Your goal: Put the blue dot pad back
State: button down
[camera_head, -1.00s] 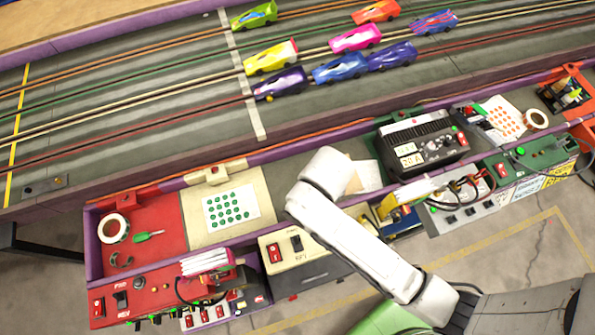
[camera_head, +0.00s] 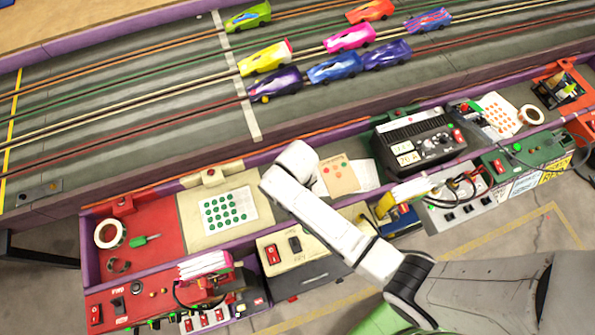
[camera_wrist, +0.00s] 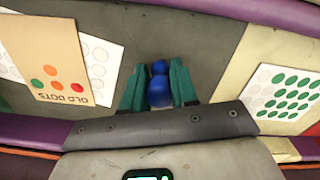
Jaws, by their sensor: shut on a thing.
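My gripper (camera_wrist: 157,72) shows in the wrist view with its two green fingers closed on a small rounded blue thing (camera_wrist: 159,92). The blue thing is narrower near its far end, and I cannot tell from its shape whether it is the dot pad. It is over the bare grey part of the tray (camera_wrist: 205,45); its height above that is unclear. In the head view my arm hides the fingers and the blue thing. A white sheet with green dots (camera_head: 229,210) lies left of my arm in the head view; it also shows at right in the wrist view (camera_wrist: 288,92).
A tan "OLD DOTS" card (camera_head: 337,174) lies partly over a white sheet (camera_head: 366,174). A black control box (camera_head: 418,138) stands right of it. Tape rolls (camera_head: 110,233) and an orange-dot sheet (camera_head: 497,114) lie farther out. Toy cars stand on the track behind the tray wall.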

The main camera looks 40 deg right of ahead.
jog(key=shift+f, duration=0.15)
jog(key=c, duration=0.9)
grip_release()
notch_tip(320, 180, up, 12)
jog(key=shift+r+p, duration=0.15)
jog(key=shift+p, duration=0.2)
